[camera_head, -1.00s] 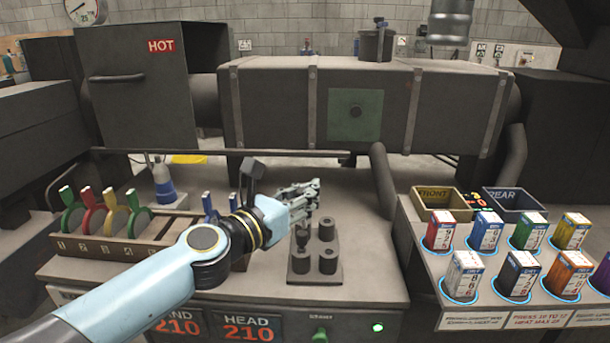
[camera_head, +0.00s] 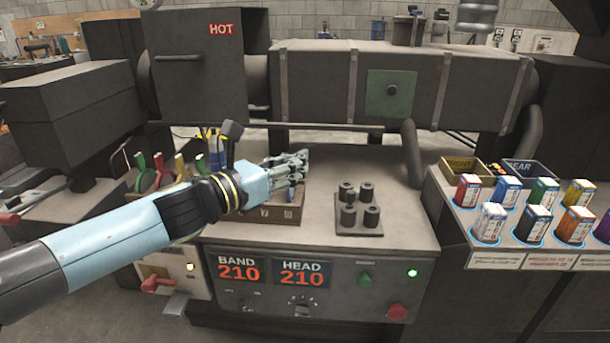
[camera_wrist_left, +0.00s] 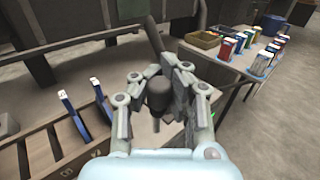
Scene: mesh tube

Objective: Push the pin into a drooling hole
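My left gripper (camera_head: 303,165) is over the bench top, to the left of and behind a dark square stand (camera_head: 360,231) with several short dark posts. In the left wrist view, my left gripper (camera_wrist_left: 160,85) has its two fingers standing apart. A dark cylindrical piece (camera_wrist_left: 158,92) with a thin stem below shows between them. I cannot tell whether the fingers touch it. No drool shows there. My right gripper is not in view.
A wooden rack (camera_head: 285,213) with coloured-handled tools is partly behind my left arm. Coloured packs (camera_head: 525,222) and two bins (camera_head: 522,172) are on the right-hand table. A hot-marked box (camera_head: 205,70) stands at the back left. The bench top around the stand is clear.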

